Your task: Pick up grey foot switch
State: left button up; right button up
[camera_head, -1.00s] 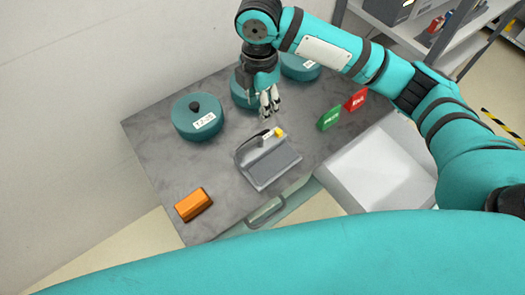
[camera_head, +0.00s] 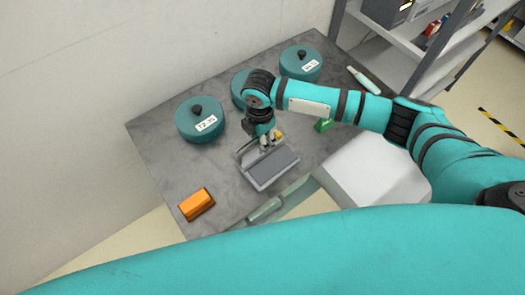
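The grey foot switch (camera_head: 273,168) lies on the dark grey cart top, with its flat pedal facing up and a raised part at its back edge. My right gripper (camera_head: 268,147) points down at that back edge, beside a small yellow part (camera_head: 279,135). Its fingers overlap the raised part in the picture. They are too small and partly hidden to tell whether they are apart or closed on it. My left gripper is not in view.
Teal lidded pots (camera_head: 200,119) stand along the back of the cart (camera_head: 165,165), one partly behind my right arm. An orange block (camera_head: 196,204) lies front left. A green sign (camera_head: 323,125) and a pale green-white tool (camera_head: 364,80) are at right. A white box (camera_head: 370,170) stands front right.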

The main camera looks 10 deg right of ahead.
jog(key=shift+f, duration=1.15)
grip_shut()
